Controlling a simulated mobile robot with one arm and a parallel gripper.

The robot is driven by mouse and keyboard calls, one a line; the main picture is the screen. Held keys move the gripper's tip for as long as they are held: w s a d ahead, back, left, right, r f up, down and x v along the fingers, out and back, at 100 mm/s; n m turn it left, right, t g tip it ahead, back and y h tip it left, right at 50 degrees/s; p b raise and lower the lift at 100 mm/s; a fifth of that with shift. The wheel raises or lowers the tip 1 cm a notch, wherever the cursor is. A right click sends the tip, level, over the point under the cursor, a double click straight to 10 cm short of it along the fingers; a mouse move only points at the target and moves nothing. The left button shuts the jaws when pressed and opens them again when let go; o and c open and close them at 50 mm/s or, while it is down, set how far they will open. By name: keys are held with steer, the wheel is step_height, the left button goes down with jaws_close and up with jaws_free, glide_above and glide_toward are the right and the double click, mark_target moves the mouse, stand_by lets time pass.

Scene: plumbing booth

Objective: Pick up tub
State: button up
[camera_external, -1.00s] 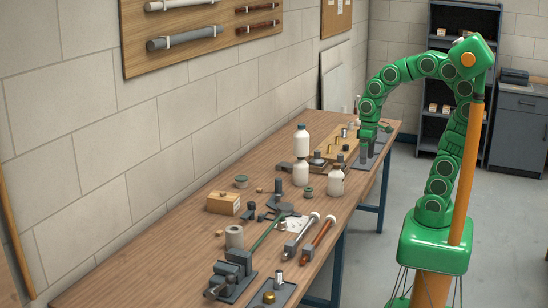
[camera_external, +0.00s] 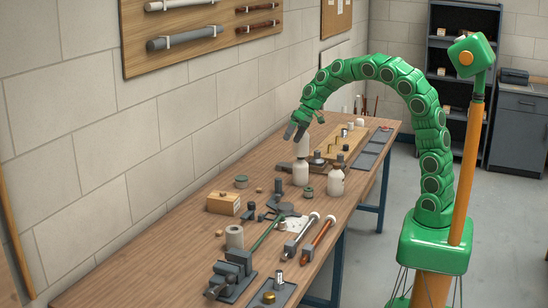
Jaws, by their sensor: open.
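Two small round grey-green tubs with dark lids stand on the wooden bench. One tub (camera_external: 241,182) is near the wall, behind a small wooden box. The other tub (camera_external: 308,192) is close to the white bottles. I cannot tell which one the task means. My gripper (camera_external: 295,133) hangs at the end of the arched green arm, pointing down and left above the bottles. Its dark fingers are apart and empty, well above both tubs. It partly hides the back white bottle (camera_external: 302,148).
White bottles (camera_external: 300,174) and (camera_external: 336,182) stand near the second tub. A wooden box (camera_external: 223,203), a paper roll (camera_external: 234,237), a vise (camera_external: 232,272) and pipes (camera_external: 318,230) crowd the near bench. Bare wood (camera_external: 160,225) lies at the left along the wall.

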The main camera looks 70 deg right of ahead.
steer(key=w+d+f+t+y, duration=0.1)
steer(key=w+d+t+y, duration=0.15)
steer(key=w, duration=1.45)
steer(key=n+g+y, duration=0.1)
steer(key=n+y, duration=0.2)
steer(key=n, duration=0.7)
glide_above(242, 177)
steer(key=s+d, duration=0.2)
steer(key=d, duration=0.5)
step_height(242, 177, down, 17)
steer(key=shift+f+n+g+y, duration=0.35)
steer(key=shift+f+n, duration=0.45)
steer(key=shift+n, duration=0.2)
steer(key=shift+s+f+n+y, duration=0.35)
steer(key=shift+n+y, duration=0.05)
steer(key=shift+n, duration=0.3)
steer(key=shift+s+d+f+n+y, duration=0.15)
steer(key=shift+s+n+y, duration=0.2)
steer(key=shift+n, duration=0.45)
steer(key=shift+r+x, duration=0.15)
steer(key=shift+x, duration=1.75)
steer(key=shift+r+x, duration=0.15)
steer(key=shift+x, duration=1.7)
steer(key=shift+w, duration=0.15)
